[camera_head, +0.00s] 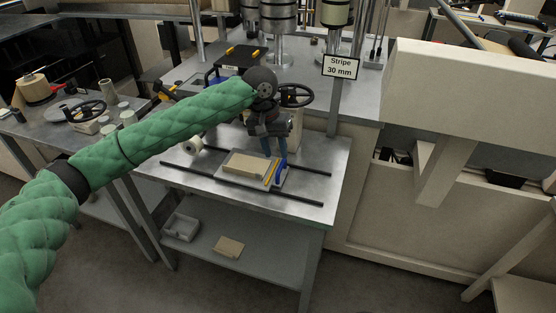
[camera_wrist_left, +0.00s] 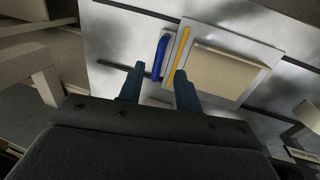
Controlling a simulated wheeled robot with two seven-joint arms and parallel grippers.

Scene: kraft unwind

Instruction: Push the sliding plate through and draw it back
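The sliding plate (camera_head: 232,178) is a light metal plate on the table, carrying a tan block (camera_head: 245,164) and a yellow stripe (camera_head: 271,174). A blue handle (camera_head: 281,174) stands at its right edge. In the left wrist view the plate (camera_wrist_left: 272,52), block (camera_wrist_left: 225,70), yellow stripe (camera_wrist_left: 182,45) and blue handle (camera_wrist_left: 160,55) show beyond the fingers. My left gripper (camera_head: 273,152) points down near the handle. Its two fingers (camera_wrist_left: 159,70) are apart, with the handle's near end seen between their tips; I cannot tell whether they touch it. My right gripper is out of view.
Two dark rails (camera_head: 290,197) run along the metal table (camera_head: 325,165) on either side of the plate. A handwheel (camera_head: 296,95) stands behind my gripper.

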